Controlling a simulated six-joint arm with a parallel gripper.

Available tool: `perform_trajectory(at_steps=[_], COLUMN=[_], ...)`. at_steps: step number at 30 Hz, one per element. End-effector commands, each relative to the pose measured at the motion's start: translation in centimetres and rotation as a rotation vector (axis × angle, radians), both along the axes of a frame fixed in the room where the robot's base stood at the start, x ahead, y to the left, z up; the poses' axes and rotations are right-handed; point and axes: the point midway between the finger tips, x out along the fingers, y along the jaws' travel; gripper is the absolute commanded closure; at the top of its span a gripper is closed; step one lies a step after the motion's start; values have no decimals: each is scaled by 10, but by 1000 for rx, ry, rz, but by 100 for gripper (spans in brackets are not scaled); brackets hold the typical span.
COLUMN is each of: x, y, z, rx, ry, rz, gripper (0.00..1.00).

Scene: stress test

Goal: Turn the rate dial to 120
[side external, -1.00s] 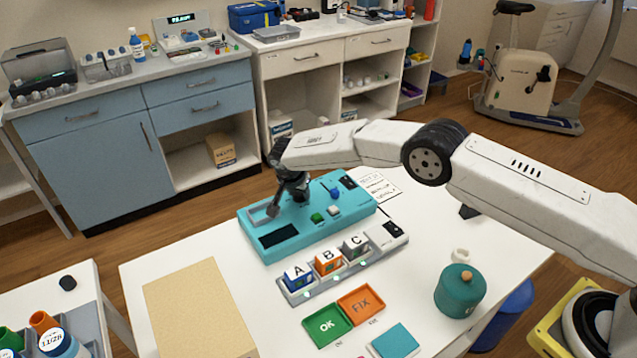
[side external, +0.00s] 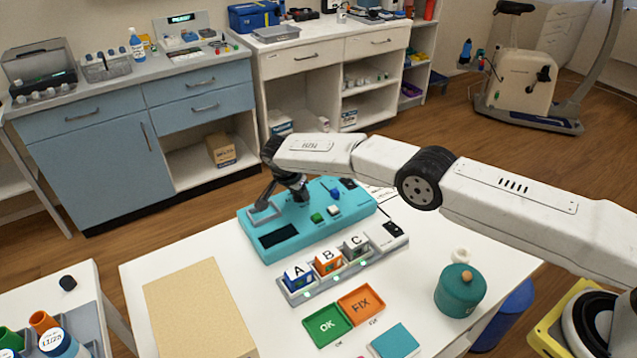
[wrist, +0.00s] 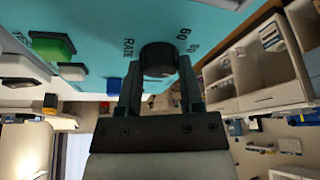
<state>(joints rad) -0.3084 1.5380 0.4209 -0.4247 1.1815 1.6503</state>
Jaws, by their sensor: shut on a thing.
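The teal device (side external: 268,240) lies on the white table, with a dark display, a green button, a white button and a blue knob on its top. My gripper (side external: 301,194) reaches down onto the device, left of the blue knob. In the wrist view the black round rate dial (wrist: 158,58) sits between the two fingers of my gripper (wrist: 160,76), which are shut on it. The word RATE and the numbers 60 and 80 are printed around the dial. The dial's pointer and the 120 mark cannot be made out. In the side view my gripper hides the dial.
A grey tray (side external: 284,294) with blocks A, B and C stands in front of the device. Green OK (side external: 327,325) and orange FIX (side external: 361,305) pads lie nearer. A teal lidded pot (side external: 460,292) stands at right. A tan mat (side external: 197,310) lies at left.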

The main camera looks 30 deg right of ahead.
Motion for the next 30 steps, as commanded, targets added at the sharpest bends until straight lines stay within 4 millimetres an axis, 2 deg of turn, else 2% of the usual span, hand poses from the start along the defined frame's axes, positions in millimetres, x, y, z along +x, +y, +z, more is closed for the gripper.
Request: perform_trajectory(at_steps=[7, 8, 10, 11, 23, 30], x=[0, 0, 0, 0, 0, -1], y=[0, 0, 0, 0, 1, 5], z=[0, 0, 0, 0, 1, 12], rx=[1, 1, 0, 0, 0, 0], ry=[1, 1, 1, 1, 0, -1], rz=[0, 0, 0, 0, 1, 1], gripper=[100, 43, 21, 18, 18, 18])
